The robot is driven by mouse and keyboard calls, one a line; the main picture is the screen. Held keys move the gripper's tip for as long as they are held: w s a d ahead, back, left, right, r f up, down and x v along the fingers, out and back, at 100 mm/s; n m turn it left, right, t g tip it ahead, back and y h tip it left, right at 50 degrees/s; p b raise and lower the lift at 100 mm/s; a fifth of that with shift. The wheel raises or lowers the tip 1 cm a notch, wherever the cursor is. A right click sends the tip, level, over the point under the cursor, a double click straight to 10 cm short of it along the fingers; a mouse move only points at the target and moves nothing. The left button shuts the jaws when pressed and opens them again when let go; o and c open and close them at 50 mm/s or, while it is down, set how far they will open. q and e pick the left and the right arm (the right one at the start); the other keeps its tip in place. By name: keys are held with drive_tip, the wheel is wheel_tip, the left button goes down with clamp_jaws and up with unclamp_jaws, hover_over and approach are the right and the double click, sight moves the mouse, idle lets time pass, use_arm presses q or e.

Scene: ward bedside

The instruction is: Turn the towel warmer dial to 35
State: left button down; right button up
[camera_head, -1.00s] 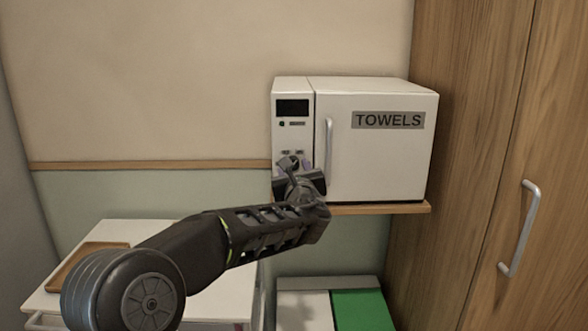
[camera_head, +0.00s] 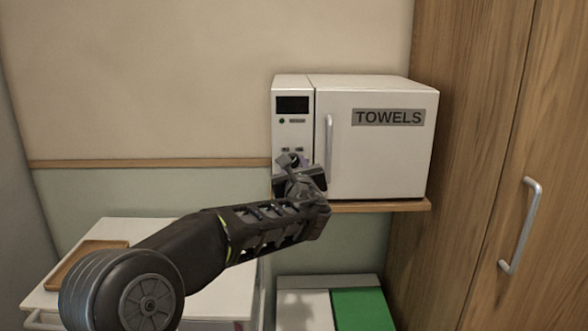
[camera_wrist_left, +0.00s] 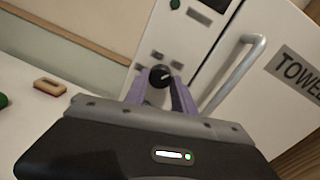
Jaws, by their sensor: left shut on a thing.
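The white towel warmer (camera_head: 375,160) sits on a wooden shelf, with a door marked TOWELS and a narrow control panel on its left side. Its black dial (camera_wrist_left: 160,75) shows in the left wrist view, with a light pointer mark tilted to the upper right. My left gripper (camera_wrist_left: 158,88) is shut on the dial, with a purple finger on each side of it. In the head view my left gripper (camera_head: 295,165) covers the dial and the lower panel. The numbers around the dial are too small to read. My right gripper is not in view.
The warmer's vertical door handle (camera_head: 329,150) stands just right of my gripper. The wooden shelf (camera_head: 385,207) runs below it. A white cart (camera_head: 130,236) with a brown tray (camera_head: 85,262) is at lower left. A wooden cupboard (camera_head: 490,120) stands at the right.

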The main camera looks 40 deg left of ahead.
use_arm(q)
drive_tip(key=shift+f+n+b, duration=0.25)
drive_tip(key=shift+n+b, duration=0.25)
drive_tip(key=shift+b, duration=0.25)
drive_tip(key=n+b, duration=0.8)
drive_tip(key=b, duration=0.2)
drive_tip(key=shift+r+h, duration=0.1)
drive_tip(key=shift+h, duration=0.3)
drive_tip(key=n+b, duration=0.2)
drive_tip(key=shift+n, duration=0.4)
drive_tip(key=n+b, duration=0.3)
drive_tip(key=shift+r+h, duration=0.1)
drive_tip(key=shift+h, duration=0.2)
drive_tip(key=n+b, duration=0.3)
drive_tip(key=n, duration=0.1)
drive_tip(key=shift+a+t, duration=0.1)
drive_tip(key=shift+t, duration=0.2)
drive_tip(key=n+b, duration=0.2)
drive_tip(key=n, duration=0.2)
drive_tip(key=shift+n+h, duration=0.3)
drive_tip(key=shift+h, duration=0.1)
drive_tip(key=shift+r+n+b, duration=0.1)
drive_tip(key=shift+n+b, duration=0.8)
drive_tip(key=shift+n, duration=0.4)
drive_tip(key=shift+s, duration=0.1)
